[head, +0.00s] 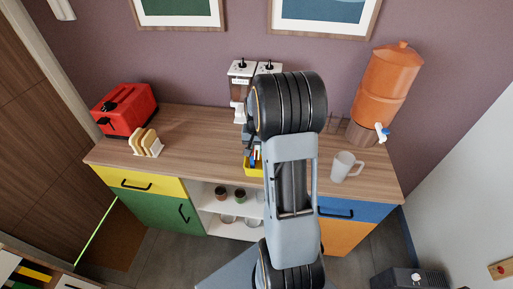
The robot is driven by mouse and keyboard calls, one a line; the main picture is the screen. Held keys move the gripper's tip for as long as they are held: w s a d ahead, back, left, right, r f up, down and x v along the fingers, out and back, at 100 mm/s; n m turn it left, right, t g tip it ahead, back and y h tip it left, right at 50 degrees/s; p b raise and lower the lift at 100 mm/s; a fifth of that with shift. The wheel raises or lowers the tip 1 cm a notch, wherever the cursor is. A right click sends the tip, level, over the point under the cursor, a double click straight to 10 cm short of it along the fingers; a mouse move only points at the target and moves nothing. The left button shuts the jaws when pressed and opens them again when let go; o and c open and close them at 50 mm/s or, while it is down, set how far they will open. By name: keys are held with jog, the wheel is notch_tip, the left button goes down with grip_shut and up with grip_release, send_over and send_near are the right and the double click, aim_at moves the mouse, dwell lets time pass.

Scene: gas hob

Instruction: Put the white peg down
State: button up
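I cannot make out a white peg anywhere in the head view. My arm rises through the middle of the picture and covers part of the wooden counter (205,130). My gripper is not visible; the arm's large dark joint and grey link block the view behind them. A small yellow container (252,171) with dark and blue items in it shows partly beside the arm, on the counter's front part.
A red toaster (126,108) and a toast rack (147,143) stand at the left. White-topped dispensers (243,70) are at the back. The left-middle counter is clear.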

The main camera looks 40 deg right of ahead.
jog(key=o, duration=0.3)
notch_tip(320, 180, up, 12)
jog(key=shift+b, duration=0.45)
jog(key=shift+s+a+r+n+t, duration=0.4)
jog(key=shift+s+a+n+t, duration=0.7)
jog(key=shift+s+a, duration=1.55)
jog(key=shift+s+a+r+n+t, duration=0.5)
jog(key=shift+s+a+n, duration=1.2)
jog(key=shift+a, duration=1.8)
jog(key=shift+s+a+r+n+t, duration=0.35)
jog(key=shift+s+a+n+t, duration=0.65)
jog(key=shift+s+a, duration=1.7)
jog(key=shift+w+a, duration=0.35)
jog(key=shift+w, duration=0.05)
